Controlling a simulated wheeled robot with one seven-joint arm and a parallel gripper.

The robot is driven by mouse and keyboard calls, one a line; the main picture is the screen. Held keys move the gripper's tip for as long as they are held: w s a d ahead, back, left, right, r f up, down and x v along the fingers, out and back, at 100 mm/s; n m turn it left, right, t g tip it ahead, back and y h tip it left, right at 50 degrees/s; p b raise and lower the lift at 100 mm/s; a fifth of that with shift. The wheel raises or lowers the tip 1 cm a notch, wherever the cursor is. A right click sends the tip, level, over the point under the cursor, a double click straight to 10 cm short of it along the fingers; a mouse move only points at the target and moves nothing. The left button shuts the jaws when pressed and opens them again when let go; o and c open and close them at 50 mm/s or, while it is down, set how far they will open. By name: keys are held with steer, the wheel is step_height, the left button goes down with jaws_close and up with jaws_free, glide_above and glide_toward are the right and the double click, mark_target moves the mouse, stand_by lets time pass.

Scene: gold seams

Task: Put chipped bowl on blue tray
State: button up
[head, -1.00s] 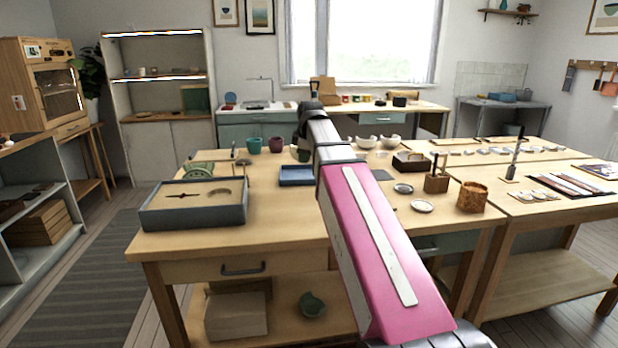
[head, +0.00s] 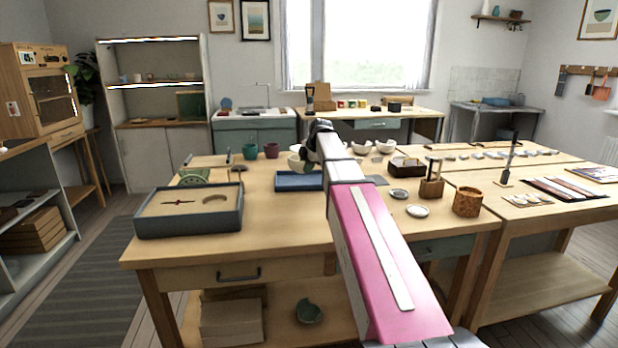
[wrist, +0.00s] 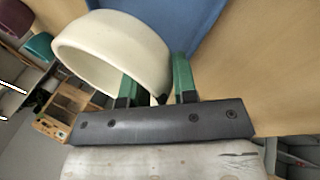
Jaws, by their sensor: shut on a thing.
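A cream bowl (wrist: 112,45) is held tilted in my gripper (wrist: 158,80), whose green fingers are shut on its wall near the rim. In the head view the bowl (head: 295,161) shows just left of my arm, above the back of the blue tray (head: 290,188). Most of my gripper is hidden behind my arm there. The tray's blue surface (wrist: 205,14) fills the top middle of the wrist view, beyond the bowl. The tray looks empty where it shows. I cannot make out a chip on the bowl for sure.
A grey-blue box (head: 190,222) with a wooden top stands at the table's front left. Green (head: 250,151) and maroon (head: 271,150) cups stand behind the tray. White bowls (head: 386,146), a dark box (head: 406,167) and a cork pot (head: 467,202) are to the right.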

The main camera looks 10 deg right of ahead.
steer(key=shift+w+d+f, duration=0.7)
steer(key=shift+w+d, duration=0.05)
steer(key=shift+w, duration=0.1)
steer(key=shift+f, duration=1.95)
steer(key=o, duration=0.9)
steer(key=shift+f, duration=0.1)
steer(key=shift+c, duration=0.2)
steer(key=v, duration=1.2)
steer(key=shift+s, duration=0.1)
